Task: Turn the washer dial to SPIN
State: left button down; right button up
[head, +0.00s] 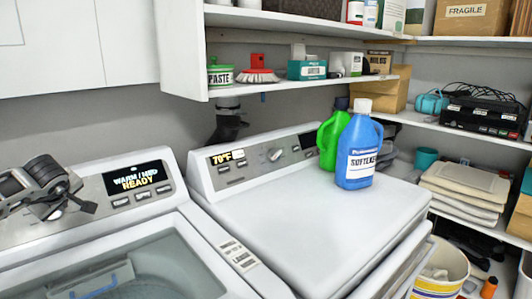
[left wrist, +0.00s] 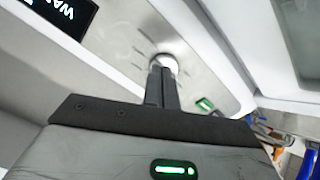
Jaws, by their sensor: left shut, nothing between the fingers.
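The washer (head: 55,245) is the white machine at the left with a clear lid. Its panel display (head: 136,178) reads WARM / MED READY in the head view. My left gripper (head: 84,206) is in front of the panel, left of the display. In the left wrist view, the shut, empty fingers (left wrist: 162,72) point at a round pale dial (left wrist: 166,61) on the silver panel. The tips overlap the dial's lower edge; I cannot tell if they touch. The gripper largely hides the dial in the head view, and its setting is not readable. My right gripper is not in view.
A second white machine (head: 300,220) stands to the right, with its own dial (head: 274,155) and a 70°F display. A blue softener jug (head: 357,165) and a green jug (head: 328,145) stand on it. Loaded shelves (head: 440,128) are behind, at the right.

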pick_arm(q)
jog(key=s+a+m+t+h+b, duration=0.1)
jog(key=s+a+t+b, duration=0.2)
jog(key=s+a+b, duration=0.25)
jog(key=shift+w+a+f+b, duration=0.15)
jog(key=shift+w+a+f, duration=0.75)
jog(key=shift+w+a, duration=0.2)
jog(key=shift+w+a+f+b, duration=0.15)
jog(key=shift+w+a+f, duration=0.7)
jog(key=shift+w+a, duration=0.15)
jog(key=shift+w+d+r, duration=0.15)
jog(key=shift+w+d, duration=0.15)
jog(key=shift+d, duration=0.05)
